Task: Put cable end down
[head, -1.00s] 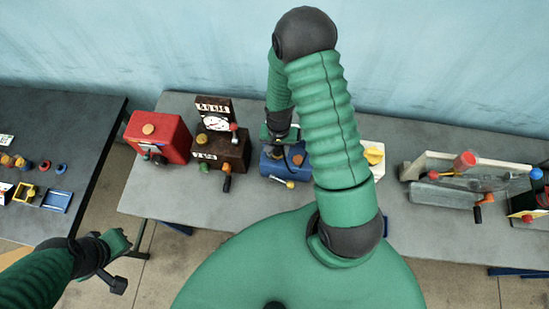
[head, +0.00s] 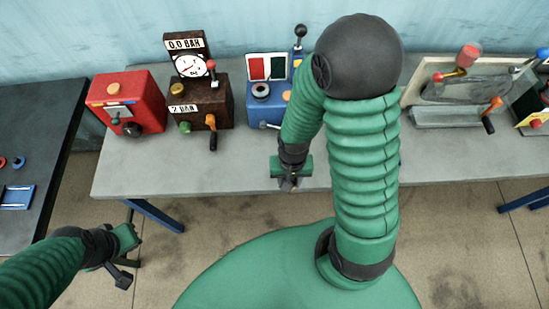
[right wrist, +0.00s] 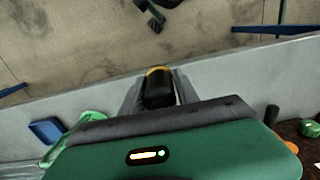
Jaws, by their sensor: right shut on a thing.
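My right gripper (head: 289,184) hangs near the front edge of the grey table (head: 240,180), in front of the blue box. In the right wrist view my right gripper (right wrist: 157,88) is shut on a dark cable end (right wrist: 158,92) with a yellow-orange band. No cable trailing from it can be made out. In the head view the held piece is too small to tell apart from the fingers. My left gripper (head: 122,258) is at the lower left, below the table's front edge; its finger gap is not clear.
A red box (head: 128,100), a brown gauge box (head: 200,100) and a blue box (head: 262,104) stand along the table. A framed panel with levers (head: 462,90) stands at the right. The table's front strip is bare. A dark table (head: 40,130) is at the left.

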